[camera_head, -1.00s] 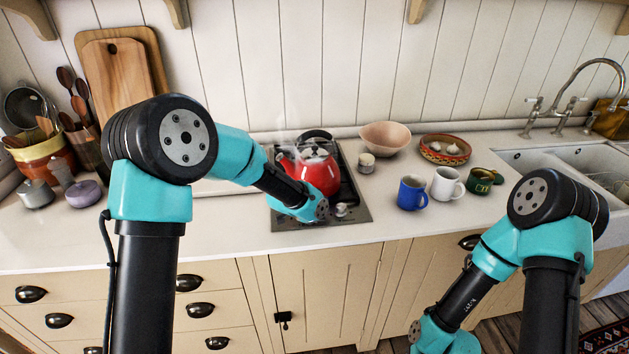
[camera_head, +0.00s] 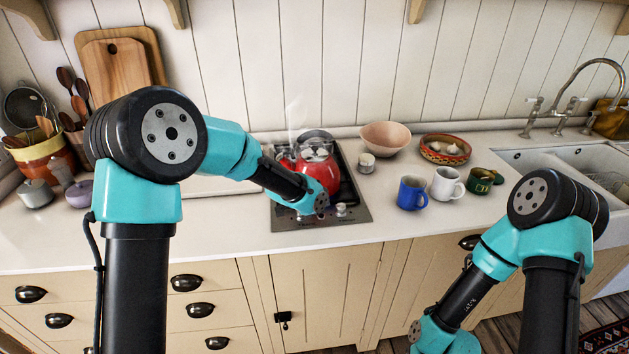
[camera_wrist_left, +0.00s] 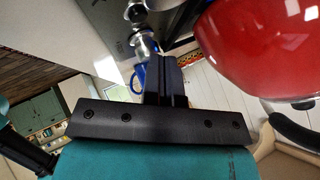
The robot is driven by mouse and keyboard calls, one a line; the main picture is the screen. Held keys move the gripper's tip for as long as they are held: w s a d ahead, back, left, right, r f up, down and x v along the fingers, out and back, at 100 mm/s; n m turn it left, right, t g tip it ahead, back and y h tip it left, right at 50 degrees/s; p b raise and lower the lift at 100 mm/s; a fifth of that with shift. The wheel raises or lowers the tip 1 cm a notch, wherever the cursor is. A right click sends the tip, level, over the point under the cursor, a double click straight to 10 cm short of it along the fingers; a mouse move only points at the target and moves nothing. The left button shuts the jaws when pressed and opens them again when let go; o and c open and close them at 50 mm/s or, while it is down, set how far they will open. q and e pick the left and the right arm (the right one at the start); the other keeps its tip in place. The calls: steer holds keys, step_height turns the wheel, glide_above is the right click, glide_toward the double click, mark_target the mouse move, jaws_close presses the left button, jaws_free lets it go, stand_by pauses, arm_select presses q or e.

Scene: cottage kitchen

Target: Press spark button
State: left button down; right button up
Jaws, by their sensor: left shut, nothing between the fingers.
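The stove (camera_head: 350,215) is a dark hob set in the counter, with small knobs (camera_head: 341,209) at its front edge. I cannot make out the spark button; the left wrist partly covers the front panel. Metal knobs (camera_wrist_left: 143,45) also show in the left wrist view, just beyond the fingertips. A shiny red kettle (camera_head: 325,170) sits on the hob behind my left wrist, and fills the upper right of the left wrist view (camera_wrist_left: 265,50). My left gripper (camera_wrist_left: 167,60) is shut and empty beside the kettle; the wrist hides it in the head view. My right gripper is out of view.
A small jar (camera_head: 366,163) stands right of the hob. A blue mug (camera_head: 411,193), a white mug (camera_head: 446,185) and a green mug (camera_head: 481,181) stand farther right. A pink bowl (camera_head: 385,138) is behind.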

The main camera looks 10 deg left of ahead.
mark_target(321, 216)
arm_select(q)
steer(key=shift+r, duration=1.95)
steer(key=shift+a, duration=0.1)
